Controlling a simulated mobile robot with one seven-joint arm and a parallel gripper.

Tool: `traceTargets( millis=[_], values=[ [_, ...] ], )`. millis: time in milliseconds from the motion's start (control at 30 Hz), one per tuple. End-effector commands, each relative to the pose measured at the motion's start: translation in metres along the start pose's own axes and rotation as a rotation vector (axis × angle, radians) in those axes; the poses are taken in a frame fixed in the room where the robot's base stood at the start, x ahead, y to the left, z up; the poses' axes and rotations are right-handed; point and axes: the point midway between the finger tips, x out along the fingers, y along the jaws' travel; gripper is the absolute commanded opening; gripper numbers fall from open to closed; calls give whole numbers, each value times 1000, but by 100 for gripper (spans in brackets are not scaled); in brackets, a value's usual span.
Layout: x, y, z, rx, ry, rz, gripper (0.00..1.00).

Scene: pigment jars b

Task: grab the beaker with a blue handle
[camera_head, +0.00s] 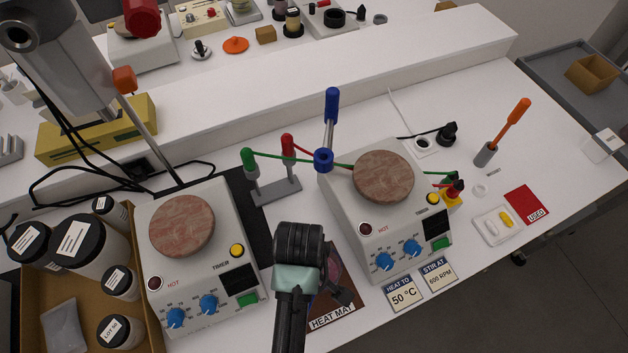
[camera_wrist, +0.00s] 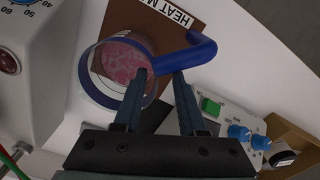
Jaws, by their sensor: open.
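The beaker (camera_wrist: 96,88) shows in the wrist view as a clear round vessel with a blue rim and pink mottled matter seen through it. In the head view my arm hides most of the beaker.
Hotplates stand left (camera_head: 190,265) and right (camera_head: 390,208) of my arm. A box of lidded jars (camera_head: 85,245) is at the left. Label cards (camera_head: 404,294) lie at the front edge.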

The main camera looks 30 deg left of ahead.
Motion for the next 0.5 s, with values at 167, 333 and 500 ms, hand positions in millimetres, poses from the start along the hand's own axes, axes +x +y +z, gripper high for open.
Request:
traceTargets(
  millis=[167, 333, 500],
  values=[
    [10, 1, 1, 1, -1, -2, 40],
    [30, 4, 3, 0, -2, -3, 40],
    [50, 5, 3, 1, 1, 0, 40]
  ],
)
